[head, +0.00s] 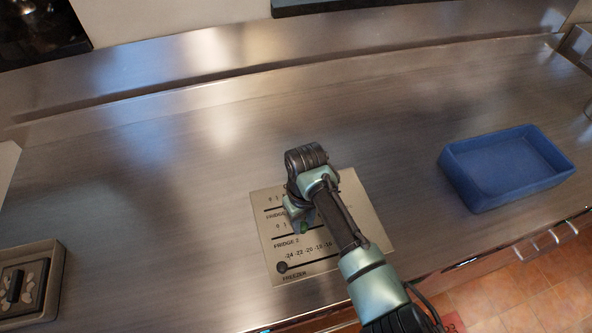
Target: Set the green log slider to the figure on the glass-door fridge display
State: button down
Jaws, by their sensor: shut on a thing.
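A beige slider panel (265,205) lies on the steel counter, with rows marked FRIDGE 2 and FREEZER and a third row above, partly hidden. My arm hides the right part of the upper rows, so I cannot read the slider's figure. The glass-door fridge display is not in view.
A blue tray (470,186) stands to the right. A framed dark box (52,262) is at the lower left. The steel counter (150,190) between them is clear.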

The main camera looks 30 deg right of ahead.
aim_at(302, 225)
jog(key=shift+w, duration=0.1)
jog(key=c, duration=0.6)
grip_release()
jog(key=shift+c, duration=0.2)
notch_tip(302, 225, up, 13)
jog(key=b, duration=0.1)
jog(key=shift+b, duration=0.35)
jog(key=shift+a, duration=0.1)
